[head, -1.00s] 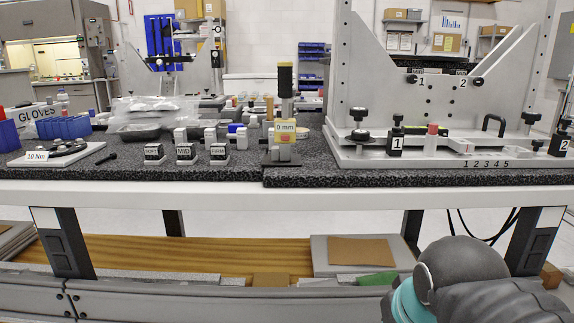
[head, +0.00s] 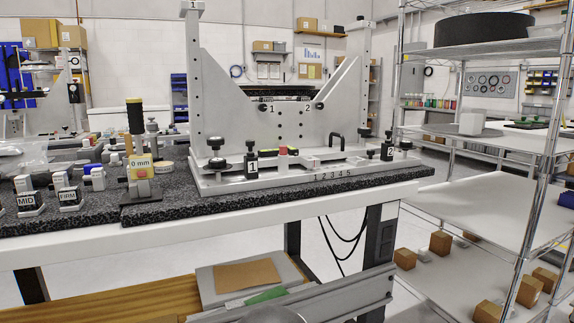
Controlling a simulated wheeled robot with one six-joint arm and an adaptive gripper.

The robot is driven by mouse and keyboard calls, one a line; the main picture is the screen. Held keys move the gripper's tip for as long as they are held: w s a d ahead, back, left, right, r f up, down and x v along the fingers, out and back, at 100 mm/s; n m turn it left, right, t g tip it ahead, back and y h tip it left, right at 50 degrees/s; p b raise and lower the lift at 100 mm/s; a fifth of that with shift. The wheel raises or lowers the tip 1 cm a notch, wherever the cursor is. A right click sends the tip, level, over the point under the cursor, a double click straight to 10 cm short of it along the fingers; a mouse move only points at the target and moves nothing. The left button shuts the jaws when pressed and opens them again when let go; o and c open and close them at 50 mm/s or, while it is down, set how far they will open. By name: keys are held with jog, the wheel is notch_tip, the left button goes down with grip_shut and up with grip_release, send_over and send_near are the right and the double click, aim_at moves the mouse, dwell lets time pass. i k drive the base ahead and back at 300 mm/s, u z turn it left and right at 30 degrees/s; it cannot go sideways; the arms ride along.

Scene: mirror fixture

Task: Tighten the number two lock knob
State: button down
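The grey mirror fixture (head: 232,120) stands on the dark speckled bench top. A small black knob (head: 319,106) sits beside the number 2 on its upright plate, at the foot of the right slanted brace. A matching black knob (head: 262,107) sits beside the number 1. On the base, a black block marked 2 (head: 387,152) stands at the right end and a black block marked 1 (head: 252,163) stands toward the left. I cannot tell how tight any knob is. My gripper is not in view; only a dark rounded part of my arm shows at the bottom edge.
Blocks marked MID (head: 30,201) and FIRM (head: 69,197) are at the left. A wire shelf rack (head: 486,139) stands at the right. Floor shows between bench and rack.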

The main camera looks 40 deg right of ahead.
aim_at(407, 145)
jog(key=u, duration=0.05)
jog(key=k, duration=0.65)
jog(key=z, duration=0.95)
jog(key=i, duration=0.5)
jog(key=u, duration=0.05)
jog(key=k, duration=0.65)
jog(key=u, duration=0.05)
jog(key=i, duration=0.55)
jog(key=z, duration=0.7)
jog(key=i, duration=0.5)
jog(key=z, duration=0.6)
